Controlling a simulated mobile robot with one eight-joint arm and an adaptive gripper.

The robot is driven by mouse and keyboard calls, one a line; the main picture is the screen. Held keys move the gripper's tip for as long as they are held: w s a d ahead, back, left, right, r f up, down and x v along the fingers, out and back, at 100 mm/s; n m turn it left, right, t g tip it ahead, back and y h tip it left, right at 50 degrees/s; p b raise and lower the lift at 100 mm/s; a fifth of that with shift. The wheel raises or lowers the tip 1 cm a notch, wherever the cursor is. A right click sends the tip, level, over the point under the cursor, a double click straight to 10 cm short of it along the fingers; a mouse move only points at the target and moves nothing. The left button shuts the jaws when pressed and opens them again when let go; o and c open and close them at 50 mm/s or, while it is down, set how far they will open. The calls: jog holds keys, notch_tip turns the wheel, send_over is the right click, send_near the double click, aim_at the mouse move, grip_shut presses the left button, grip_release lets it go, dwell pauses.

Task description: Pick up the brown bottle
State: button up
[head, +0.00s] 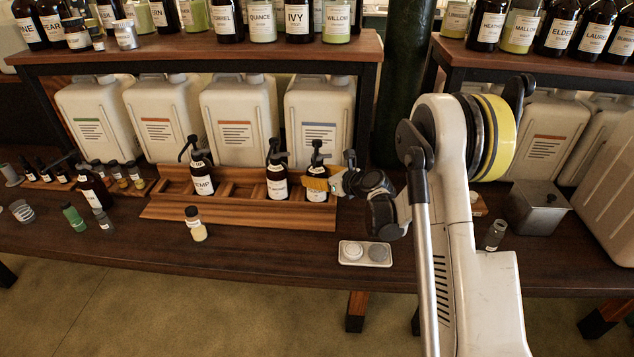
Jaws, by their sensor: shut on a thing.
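A wooden rack (236,212) with compartments stands on the dark table. Three dark brown pump bottles with white labels stand upright in it: a left one labelled HEMP (202,175), a middle one (277,178) and a right one (317,178) in the right end of the rack. My gripper (322,184) reaches in from the right and is shut on the right bottle at its label. Its yellow-orange finger hides part of the label. The right bottle still appears to sit in the rack; its base is hidden by the front wall.
White jugs (241,120) stand behind the rack under a shelf (200,50) full of bottles. A small tray (365,253) with two round pieces lies below my gripper. Small bottles crowd the left; a grey metal box (537,207) is right.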

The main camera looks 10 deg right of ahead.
aim_at(317, 147)
jog(key=shift+r, duration=0.1)
notch_tip(317, 147, up, 10)
jog(key=p, duration=0.4)
